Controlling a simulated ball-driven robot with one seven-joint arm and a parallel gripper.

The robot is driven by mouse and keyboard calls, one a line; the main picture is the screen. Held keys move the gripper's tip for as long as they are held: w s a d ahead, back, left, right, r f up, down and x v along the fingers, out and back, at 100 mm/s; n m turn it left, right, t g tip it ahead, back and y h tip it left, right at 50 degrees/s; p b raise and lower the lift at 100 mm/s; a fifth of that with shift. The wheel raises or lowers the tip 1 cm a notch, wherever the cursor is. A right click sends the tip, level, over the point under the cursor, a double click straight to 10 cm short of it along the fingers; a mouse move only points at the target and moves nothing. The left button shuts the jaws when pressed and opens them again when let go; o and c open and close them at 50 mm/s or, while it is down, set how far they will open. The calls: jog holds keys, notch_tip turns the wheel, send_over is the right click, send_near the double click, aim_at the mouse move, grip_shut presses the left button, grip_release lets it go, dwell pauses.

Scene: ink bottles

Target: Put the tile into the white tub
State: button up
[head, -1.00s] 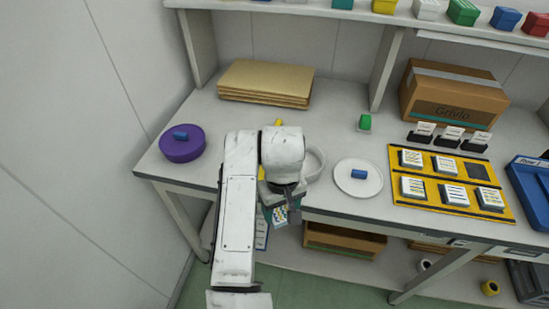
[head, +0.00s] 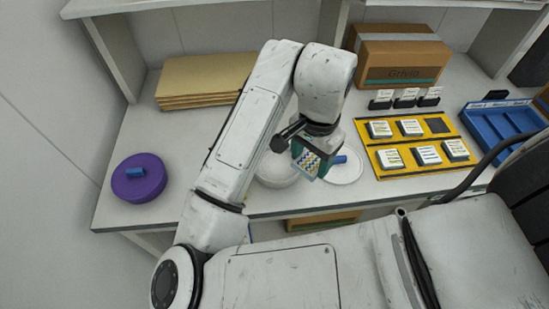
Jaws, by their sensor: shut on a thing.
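My gripper (head: 311,148) is shut on a tile (head: 305,160) with a white face, coloured marks and a teal side. It holds the tile above the front of the bench, face tilted towards the camera. The round white tub (head: 274,173) is just left of and below the tile in the picture, partly hidden by my arm. The tile overlaps the gap between the tub and a white plate (head: 350,175). I cannot tell the tile's exact height over them.
A blue piece (head: 339,160) lies on the plate. A purple round container (head: 139,190) with a blue piece on it is at left. A yellow board (head: 394,174) with several tiles and a dark empty slot, a blue tray (head: 490,128) and a cardboard box (head: 401,55) are at right.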

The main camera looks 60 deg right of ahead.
aim_at(277, 167)
jog(key=w+f, duration=0.2)
jog(key=w, duration=0.1)
jog(key=w+d+f, duration=0.1)
jog(key=w+f, duration=0.1)
jog(key=w+d+f+p, duration=0.1)
jog(key=w+f, duration=0.1)
jog(key=w, duration=0.1)
jog(key=shift+w+d+f, duration=0.25)
jog(key=shift+w+f, duration=0.05)
jog(key=shift+f, duration=0.1)
jog(key=shift+w+d+f, duration=0.15)
jog(key=shift+w+f, duration=0.2)
jog(key=shift+f, duration=0.1)
jog(key=shift+w+f+p, duration=0.2)
jog(key=shift+f+p, duration=0.2)
jog(key=shift+f, duration=1.45)
jog(key=shift+f, duration=0.1)
jog(key=o, duration=1.1)
notch_tip(277, 167, up, 12)
jog(key=shift+r+b, duration=0.15)
jog(key=shift+b, duration=0.4)
